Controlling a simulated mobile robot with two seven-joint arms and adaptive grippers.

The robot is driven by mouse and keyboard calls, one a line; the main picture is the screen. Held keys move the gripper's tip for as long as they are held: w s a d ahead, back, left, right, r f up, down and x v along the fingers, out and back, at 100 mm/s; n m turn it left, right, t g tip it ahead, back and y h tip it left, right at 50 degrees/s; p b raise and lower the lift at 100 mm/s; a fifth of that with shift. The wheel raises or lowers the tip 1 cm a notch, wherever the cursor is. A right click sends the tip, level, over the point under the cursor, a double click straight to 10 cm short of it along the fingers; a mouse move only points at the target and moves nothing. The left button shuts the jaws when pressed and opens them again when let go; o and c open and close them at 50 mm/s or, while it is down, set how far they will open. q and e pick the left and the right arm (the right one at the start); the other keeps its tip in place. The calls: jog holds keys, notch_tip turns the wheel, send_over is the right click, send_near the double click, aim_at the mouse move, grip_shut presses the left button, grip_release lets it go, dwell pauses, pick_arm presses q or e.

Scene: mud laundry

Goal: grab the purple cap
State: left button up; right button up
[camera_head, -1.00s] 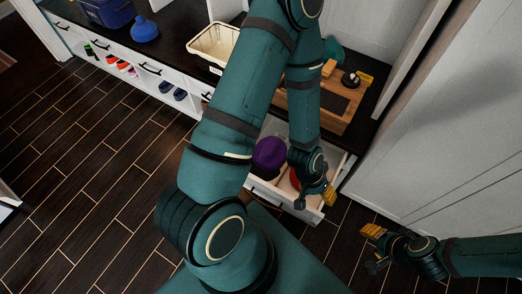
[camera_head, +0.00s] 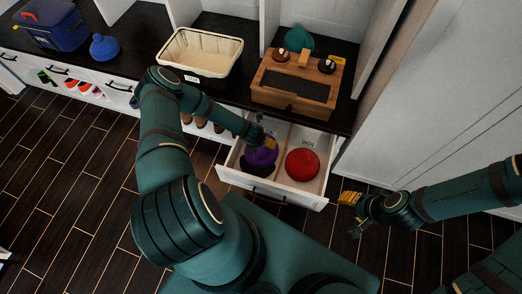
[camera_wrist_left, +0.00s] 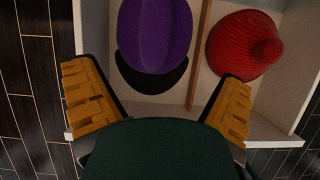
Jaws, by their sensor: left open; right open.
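The purple cap (camera_head: 261,158) lies in the left compartment of an open white drawer (camera_head: 292,194). In the left wrist view the purple cap (camera_wrist_left: 155,35) has a dark brim facing me. My left gripper (camera_head: 264,142) is over the cap, hiding part of it in the head view. In the left wrist view my left gripper (camera_wrist_left: 157,100) is open and empty, its yellow-padded fingers apart, with the cap ahead between them. My right gripper (camera_head: 350,212) is open and empty, to the right of the drawer, outside it.
A red knit hat (camera_head: 302,164) lies in the right compartment, past a wooden divider (camera_wrist_left: 198,55). On the dark counter are a wooden box (camera_head: 292,84), a cream basket (camera_head: 200,54) and a blue vase-like item (camera_head: 104,47). A tall white cabinet stands right.

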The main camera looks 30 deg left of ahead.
aim_at(259, 154)
pick_arm(q)
jog(key=shift+n, duration=0.3)
jog(key=b+x, duration=0.2)
jog(key=x, duration=0.7)
jog(key=shift+s+a+b, duration=0.15)
jog(key=shift+s+b, duration=0.05)
jog(key=shift+b, duration=0.2)
jog(key=x, duration=0.1)
jog(key=b+x, duration=0.1)
jog(key=x, duration=0.1)
jog(key=b+x, duration=0.1)
jog(key=shift+s+a+f, duration=0.1)
jog(key=shift+s+f, duration=0.2)
jog(key=shift+f, duration=0.05)
jog(key=shift+w+f, duration=0.15)
jog(key=shift+f, duration=0.2)
jog(key=c, duration=1.4)
jog(key=shift+r, duration=0.1)
jog(key=shift+c, duration=0.2)
